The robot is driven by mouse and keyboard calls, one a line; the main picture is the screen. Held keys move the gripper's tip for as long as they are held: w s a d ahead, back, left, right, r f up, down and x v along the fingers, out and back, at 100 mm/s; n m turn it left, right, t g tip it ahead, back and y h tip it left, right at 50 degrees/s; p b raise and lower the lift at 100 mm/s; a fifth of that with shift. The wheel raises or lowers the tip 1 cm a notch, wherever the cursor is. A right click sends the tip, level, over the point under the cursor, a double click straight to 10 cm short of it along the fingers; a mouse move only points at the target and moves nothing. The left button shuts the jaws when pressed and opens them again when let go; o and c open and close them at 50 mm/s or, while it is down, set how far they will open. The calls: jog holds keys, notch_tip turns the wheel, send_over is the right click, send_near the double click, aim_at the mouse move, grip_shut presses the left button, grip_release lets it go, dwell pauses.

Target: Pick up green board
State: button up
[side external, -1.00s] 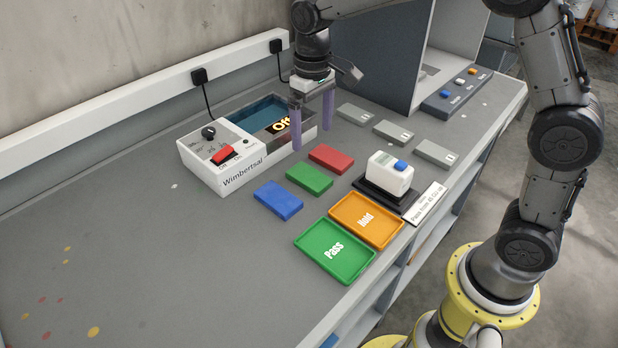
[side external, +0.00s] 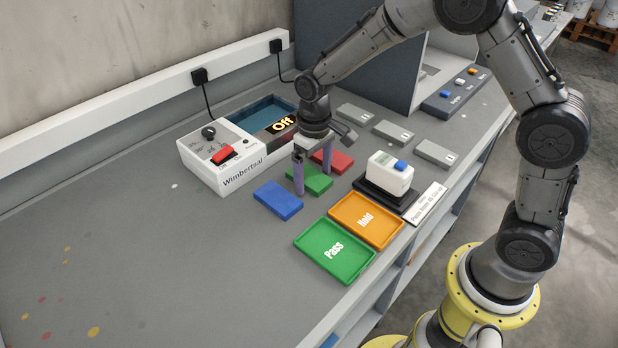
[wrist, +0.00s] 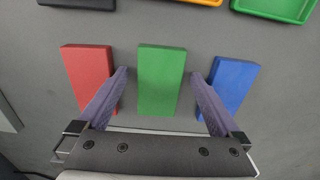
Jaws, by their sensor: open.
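The green board (side external: 318,182) lies flat on the grey bench between a red board (side external: 341,161) and a blue board (side external: 278,201). In the side external view my gripper (side external: 313,182) is over it and hides part of it. In the wrist view the green board (wrist: 161,80) stands between the two open fingers of my gripper (wrist: 160,72), with a gap on each side. The left finger overlaps the red board (wrist: 90,75) in the picture, and the right finger overlaps the blue board (wrist: 234,84). Nothing is held.
A green Pass tray (side external: 318,262) and an orange Hold tray (side external: 350,230) lie at the bench's front edge. A white device with a blue button (side external: 390,172) stands near them. The Wimbertsal box (side external: 232,176) is at the back left. The left bench is clear.

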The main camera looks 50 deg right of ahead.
jog(key=c, duration=1.4)
jog(key=shift+r, duration=0.45)
notch_tip(320, 180, up, 2)
jog(key=shift+r, duration=0.1)
jog(key=s+d+r, duration=0.1)
jog(key=s+r, duration=0.9)
jog(key=s, duration=0.3)
send_near(313, 178)
jog(key=d+f, duration=0.4)
jog(key=shift+d, duration=0.2)
